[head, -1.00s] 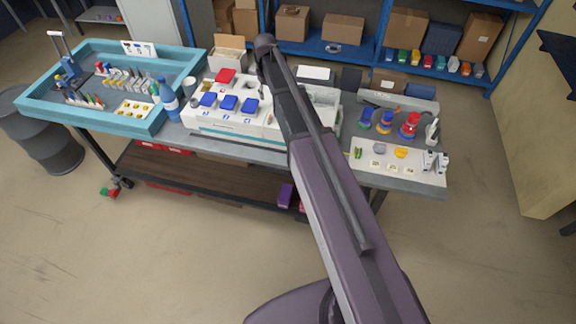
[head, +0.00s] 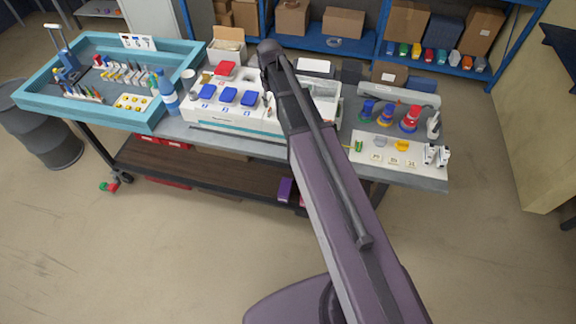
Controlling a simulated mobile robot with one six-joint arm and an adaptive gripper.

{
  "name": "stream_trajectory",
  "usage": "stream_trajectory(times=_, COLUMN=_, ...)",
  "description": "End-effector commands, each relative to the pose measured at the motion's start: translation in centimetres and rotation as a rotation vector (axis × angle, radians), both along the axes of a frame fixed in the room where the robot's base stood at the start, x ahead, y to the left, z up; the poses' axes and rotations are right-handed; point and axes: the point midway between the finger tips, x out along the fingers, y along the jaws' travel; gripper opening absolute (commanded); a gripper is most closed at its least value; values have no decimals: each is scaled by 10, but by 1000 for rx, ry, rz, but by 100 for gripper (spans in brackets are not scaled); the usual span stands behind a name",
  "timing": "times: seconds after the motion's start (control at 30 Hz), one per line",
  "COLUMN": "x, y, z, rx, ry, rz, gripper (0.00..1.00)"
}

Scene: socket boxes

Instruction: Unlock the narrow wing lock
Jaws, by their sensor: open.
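The white socket box (head: 262,124) sits at the middle of the workbench, with a row of blue lids (head: 228,95) and a red lid (head: 225,69) on top. The narrow wing lock cannot be told apart at this size, and my arm covers part of the box. My arm reaches over the box from the lower right. My gripper (head: 268,97) shows only as a small grey part beside the arm, just right of the blue lids. It is open, and I see nothing held in it. Whether it touches the box cannot be told.
A teal tray (head: 78,115) with small tools stands on the left, beside a blue bottle (head: 167,92). On the right are colored ring stacks (head: 408,119) and a white board (head: 384,150) with small pieces. Blue shelves (head: 350,50) with cartons stand behind.

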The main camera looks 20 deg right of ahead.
Motion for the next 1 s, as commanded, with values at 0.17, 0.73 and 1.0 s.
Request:
stream_trajectory(times=0.17, x=-26, y=0, z=-15, rx=0, ry=0, rz=-17, gripper=51)
stream_trajectory(times=0.73, x=-97, y=1, z=-52, rx=0, ry=0, rz=-72, gripper=51)
stream_trajectory(times=1.0, x=-131, y=2, z=-69, rx=-1, ry=0, rz=-99, gripper=51)
